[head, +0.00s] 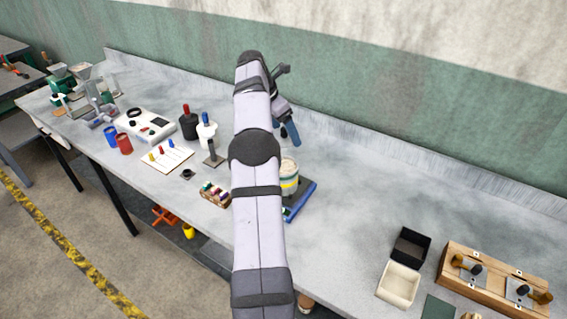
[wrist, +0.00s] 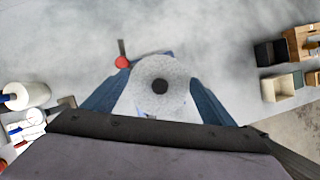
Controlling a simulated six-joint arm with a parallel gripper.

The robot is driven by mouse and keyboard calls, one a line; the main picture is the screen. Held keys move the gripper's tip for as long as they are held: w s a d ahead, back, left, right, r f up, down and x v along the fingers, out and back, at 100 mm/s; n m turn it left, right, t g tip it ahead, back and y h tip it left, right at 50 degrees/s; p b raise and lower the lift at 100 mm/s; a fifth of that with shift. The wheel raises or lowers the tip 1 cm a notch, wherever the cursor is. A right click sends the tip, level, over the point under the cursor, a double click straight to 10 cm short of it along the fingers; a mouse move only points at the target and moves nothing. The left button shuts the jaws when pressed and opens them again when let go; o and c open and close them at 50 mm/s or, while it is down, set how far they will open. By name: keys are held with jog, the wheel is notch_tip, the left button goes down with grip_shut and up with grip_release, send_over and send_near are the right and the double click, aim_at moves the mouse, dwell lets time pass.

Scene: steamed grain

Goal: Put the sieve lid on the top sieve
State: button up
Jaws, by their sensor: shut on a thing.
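The sieve lid, a pale grey speckled disc (wrist: 160,72) with a dark knob at its centre, shows between my fingers in the wrist view. My gripper (wrist: 159,84) has its two blue fingers shut on the lid's sides. In the head view my gripper (head: 291,135) is just above and behind the sieve stack (head: 289,178), a pale round stack with a yellow band. The stack stands on a blue base (head: 304,199). My arm hides part of the gripper and stack, and I cannot make out the lid there. Whether lid and top sieve touch cannot be told.
A red knob (wrist: 122,62) sits beside the base. At right are a black bin (head: 411,246), a cream bin (head: 398,285) and a wooden fixture (head: 490,282). Bench between is clear.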

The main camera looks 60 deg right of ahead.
jog(key=shift+w+f+p, duration=0.1)
jog(key=shift+f+p, duration=0.85)
jog(key=shift+f, duration=4)
jog(key=shift+f, duration=0.1)
jog(key=shift+f, duration=0.35)
jog(key=shift+f, duration=0.1)
jog(key=o, duration=1.1)
jog(key=shift+r, duration=0.6)
jog(key=b+v, duration=0.3)
jog(key=v, duration=0.9)
jog(key=shift+a, duration=0.1)
